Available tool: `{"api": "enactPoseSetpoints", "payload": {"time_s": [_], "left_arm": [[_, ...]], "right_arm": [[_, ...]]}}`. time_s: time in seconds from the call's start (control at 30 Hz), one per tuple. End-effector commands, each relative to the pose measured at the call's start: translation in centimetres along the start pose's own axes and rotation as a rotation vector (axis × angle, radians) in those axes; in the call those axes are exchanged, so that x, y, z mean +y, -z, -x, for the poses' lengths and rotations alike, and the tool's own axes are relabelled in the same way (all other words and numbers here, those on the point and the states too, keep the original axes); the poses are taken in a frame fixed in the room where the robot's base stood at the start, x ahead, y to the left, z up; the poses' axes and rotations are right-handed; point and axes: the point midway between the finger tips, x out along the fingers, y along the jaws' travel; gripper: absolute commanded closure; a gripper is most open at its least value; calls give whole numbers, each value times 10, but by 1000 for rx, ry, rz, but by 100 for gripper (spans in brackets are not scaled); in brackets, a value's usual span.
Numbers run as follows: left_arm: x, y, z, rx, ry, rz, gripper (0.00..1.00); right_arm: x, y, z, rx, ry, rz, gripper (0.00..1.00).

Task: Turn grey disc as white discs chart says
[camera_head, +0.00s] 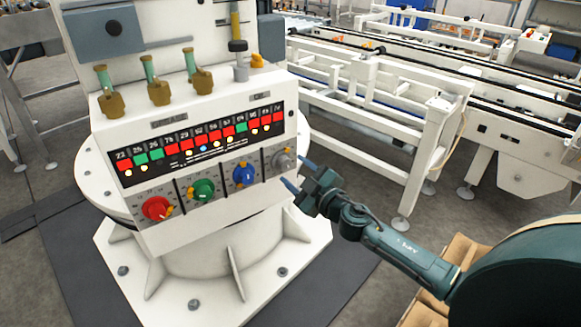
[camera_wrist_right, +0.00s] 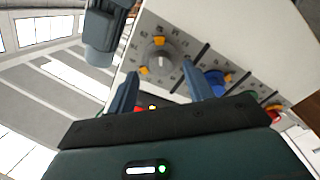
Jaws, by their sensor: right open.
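The grey disc (camera_head: 284,160) is the rightmost of the dials along the machine's front panel, with orange markers at its rim. In the right wrist view the grey disc (camera_wrist_right: 160,57) shows a light pointer line and printed numbers around it. My right gripper (camera_head: 297,172) is open beside the disc, its two fingers pointing at the panel. In the wrist view the fingers (camera_wrist_right: 160,76) stand either side of the disc's lower part, apart and empty; contact cannot be told. Above the dials is a chart (camera_head: 200,145) of numbers, red and green cells and small pale round spots. My left gripper is out of view.
The blue dial (camera_head: 243,174) is close left of the grey disc, then the green dial (camera_head: 203,190) and the red dial (camera_head: 156,208). Brass-and-green valves (camera_head: 157,88) stand on the ledge above. A white conveyor frame (camera_head: 390,130) stands to the right.

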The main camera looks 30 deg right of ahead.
Motion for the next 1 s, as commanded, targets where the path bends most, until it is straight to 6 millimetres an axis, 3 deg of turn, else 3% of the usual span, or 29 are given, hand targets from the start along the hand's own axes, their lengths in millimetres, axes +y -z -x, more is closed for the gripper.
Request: {"api": "enactPoseSetpoints", "payload": {"time_s": [0.2, 0.57, 1.0], "left_arm": [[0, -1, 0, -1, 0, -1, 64], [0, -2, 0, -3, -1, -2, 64], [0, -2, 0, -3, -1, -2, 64]], "right_arm": [[0, 0, -23, 0, -1, 0, 49], [0, 0, -28, 0, 1, 0, 49], [0, 0, -28, 0, 0, 0, 83]]}}
